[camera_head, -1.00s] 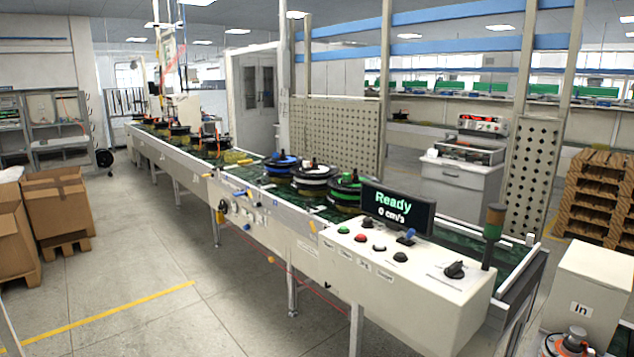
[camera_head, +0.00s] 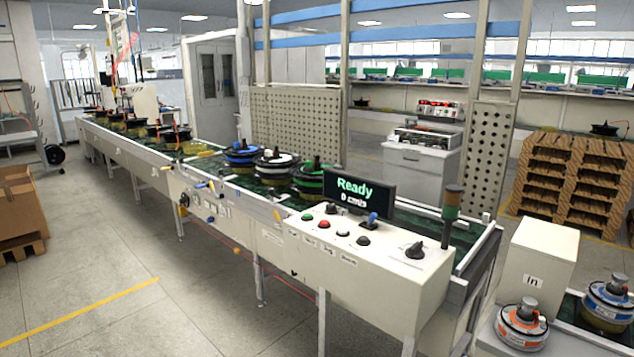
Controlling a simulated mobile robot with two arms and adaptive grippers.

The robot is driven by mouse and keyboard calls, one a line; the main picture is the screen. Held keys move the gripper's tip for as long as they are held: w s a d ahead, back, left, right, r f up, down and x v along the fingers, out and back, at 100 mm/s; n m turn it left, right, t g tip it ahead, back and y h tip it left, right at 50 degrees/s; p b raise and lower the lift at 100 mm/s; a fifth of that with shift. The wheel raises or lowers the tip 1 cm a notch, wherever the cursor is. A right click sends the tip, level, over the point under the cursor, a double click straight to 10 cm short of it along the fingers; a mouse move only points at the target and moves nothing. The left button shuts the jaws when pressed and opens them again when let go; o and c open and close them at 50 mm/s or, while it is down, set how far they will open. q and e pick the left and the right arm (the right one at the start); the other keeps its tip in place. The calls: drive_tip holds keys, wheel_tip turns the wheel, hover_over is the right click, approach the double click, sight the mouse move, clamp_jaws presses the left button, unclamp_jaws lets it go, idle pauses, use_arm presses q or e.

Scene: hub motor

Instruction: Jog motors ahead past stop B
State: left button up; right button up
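The conveyor line (camera_head: 140,178) runs from the far left to the front right. On its belt stand three hub motors close together: a blue-ringed motor (camera_head: 241,155), a white-ringed motor (camera_head: 275,162) and a green-ringed motor (camera_head: 309,179). Several more motors (camera_head: 135,127) stand farther up the belt. The control box (camera_head: 390,262) at the near end has green, red, white and black buttons, a blue lever (camera_head: 372,220) and a black rotary knob (camera_head: 414,250). Its display (camera_head: 357,193) reads "Ready" and "0 cm/s". Stop B is not clearly identifiable. Neither gripper shows.
A white box labelled "In" (camera_head: 540,262) stands at the right, beside an orange-ringed motor (camera_head: 521,325) and a blue-ringed motor (camera_head: 609,302). Wooden pallets (camera_head: 560,175) are stacked behind. Cardboard boxes (camera_head: 20,210) stand at the left. The floor before the conveyor is clear.

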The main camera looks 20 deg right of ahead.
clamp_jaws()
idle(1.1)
